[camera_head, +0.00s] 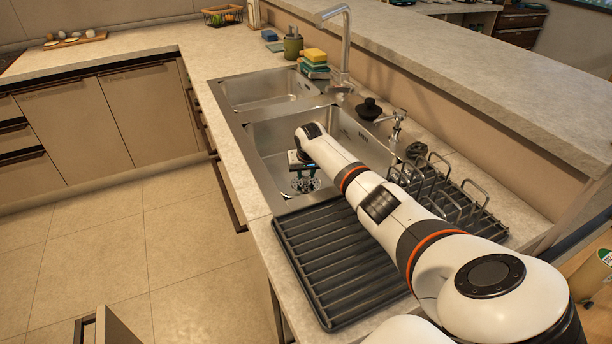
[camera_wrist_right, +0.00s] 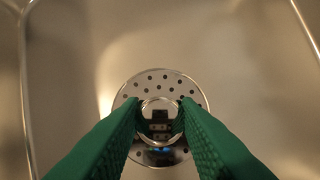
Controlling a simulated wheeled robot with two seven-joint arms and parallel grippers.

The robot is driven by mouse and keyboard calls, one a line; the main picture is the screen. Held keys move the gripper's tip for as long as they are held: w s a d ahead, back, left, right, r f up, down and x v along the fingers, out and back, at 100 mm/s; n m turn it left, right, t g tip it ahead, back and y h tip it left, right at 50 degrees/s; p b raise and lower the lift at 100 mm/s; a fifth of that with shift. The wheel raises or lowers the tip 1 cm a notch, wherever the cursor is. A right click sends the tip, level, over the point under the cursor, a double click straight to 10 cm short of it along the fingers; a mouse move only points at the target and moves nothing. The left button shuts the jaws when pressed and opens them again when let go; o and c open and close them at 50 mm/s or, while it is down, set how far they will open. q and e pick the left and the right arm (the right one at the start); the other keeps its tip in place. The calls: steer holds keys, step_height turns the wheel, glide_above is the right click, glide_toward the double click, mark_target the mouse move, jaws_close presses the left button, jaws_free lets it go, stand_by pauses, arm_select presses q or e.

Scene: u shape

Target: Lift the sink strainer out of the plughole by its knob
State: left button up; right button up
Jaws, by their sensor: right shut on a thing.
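The sink strainer (camera_wrist_right: 160,86) is a round, shiny metal disc with small holes and a round knob (camera_wrist_right: 159,104) in its middle. In the right wrist view, the two green fingers of my right gripper (camera_wrist_right: 160,122) are shut on the knob, one on each side. In the head view, my right gripper (camera_head: 304,178) points down into the nearer sink basin (camera_head: 275,140), with the strainer (camera_head: 303,186) below it. The plughole is hidden under the strainer, and I cannot tell whether the strainer is seated or raised. My left gripper is not in view.
A black ribbed drying mat (camera_head: 330,262) and a wire rack (camera_head: 440,190) lie beside the basin. The tall tap (camera_head: 346,45), a sponge stack (camera_head: 314,62) and a black stopper (camera_head: 369,109) stand along the sink's back. The second basin (camera_head: 265,90) is empty.

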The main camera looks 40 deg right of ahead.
step_height(320, 180, up, 9)
steer(key=shift+r, duration=0.1)
step_height(320, 180, up, 5)
steer(key=p, duration=0.5)
glide_above(306, 174)
step_height(306, 174, up, 17)
steer(key=p, duration=1.7)
steer(key=shift+f, duration=0.2)
steer(key=shift+s+a, duration=0.1)
